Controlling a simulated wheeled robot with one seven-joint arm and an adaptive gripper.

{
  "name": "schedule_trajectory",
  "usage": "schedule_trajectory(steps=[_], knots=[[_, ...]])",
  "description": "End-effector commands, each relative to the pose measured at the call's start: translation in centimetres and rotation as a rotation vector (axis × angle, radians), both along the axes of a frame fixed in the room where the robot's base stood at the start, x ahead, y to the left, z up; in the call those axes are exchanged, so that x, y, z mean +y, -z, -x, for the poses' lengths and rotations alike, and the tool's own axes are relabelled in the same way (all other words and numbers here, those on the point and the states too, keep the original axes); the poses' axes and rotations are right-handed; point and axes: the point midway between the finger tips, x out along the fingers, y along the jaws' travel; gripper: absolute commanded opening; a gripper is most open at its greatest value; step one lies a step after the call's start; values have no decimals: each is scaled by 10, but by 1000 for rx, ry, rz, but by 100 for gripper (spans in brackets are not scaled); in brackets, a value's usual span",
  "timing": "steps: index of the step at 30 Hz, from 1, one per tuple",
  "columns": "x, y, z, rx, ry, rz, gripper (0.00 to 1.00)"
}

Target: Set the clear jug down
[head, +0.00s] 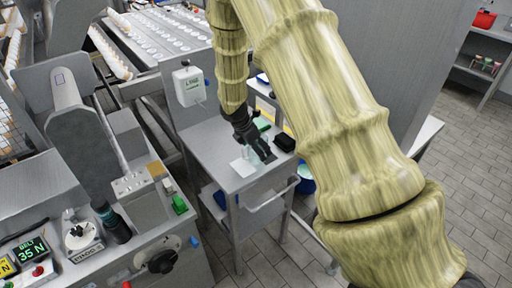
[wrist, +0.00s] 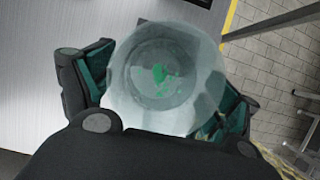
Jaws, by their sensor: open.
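The clear jug (wrist: 165,72) fills the middle of the wrist view, seen from above as a pale, see-through round shape with green marks showing in it. My gripper (wrist: 158,98) is open, with one finger on each side of the jug. I cannot tell whether the fingers touch it. In the head view my gripper (head: 262,153) points down over the small grey metal table (head: 215,150). The jug is hard to make out there beside the dark fingers. The wrist view does not clearly show how the jug's base meets the surface.
A white sheet (head: 243,166) and a black block (head: 284,142) lie on the table near my gripper. A blue bucket (head: 305,182) is beyond the right edge. Machinery with a conveyor fills the left.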

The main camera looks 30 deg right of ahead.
Motion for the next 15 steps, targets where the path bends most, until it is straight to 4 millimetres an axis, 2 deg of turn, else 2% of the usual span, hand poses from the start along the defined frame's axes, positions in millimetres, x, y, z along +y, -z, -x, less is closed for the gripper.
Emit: schedule_trajectory(steps=[7, 15], knots=[[2, -8, 0, -1, 1, 0, 88], [16, -40, 0, -3, 0, 0, 88]])
